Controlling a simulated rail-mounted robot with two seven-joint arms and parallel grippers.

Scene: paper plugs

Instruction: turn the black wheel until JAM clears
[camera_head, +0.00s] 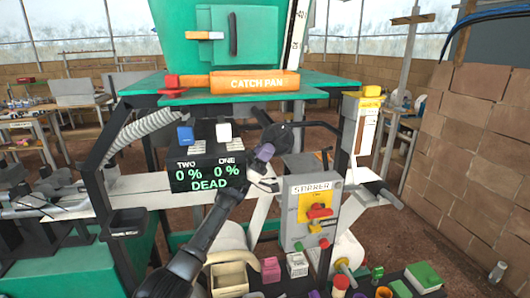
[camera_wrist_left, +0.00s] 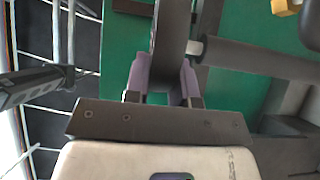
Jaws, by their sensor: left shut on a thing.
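The black wheel (camera_head: 277,134) is a dark disc beneath the green deck, near the centre of the head view. My left gripper (camera_head: 264,152), with purple fingertips, reaches up to it from below and is shut on its rim. In the left wrist view, the dark rim (camera_wrist_left: 171,35) passes between the two purple fingers (camera_wrist_left: 163,80). Part of the wheel is hidden behind my gripper. A black display (camera_head: 206,174) left of the wheel reads TWO 0 %, ONE 0 % and DEAD; I see no JAM on it. My right gripper is not in view.
An orange CATCH PAN (camera_head: 252,83) sits above the wheel. A grey STARRER-like labelled box (camera_head: 312,212) with a red-and-yellow switch stands to the right. A brick wall (camera_head: 480,150) bounds the right.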

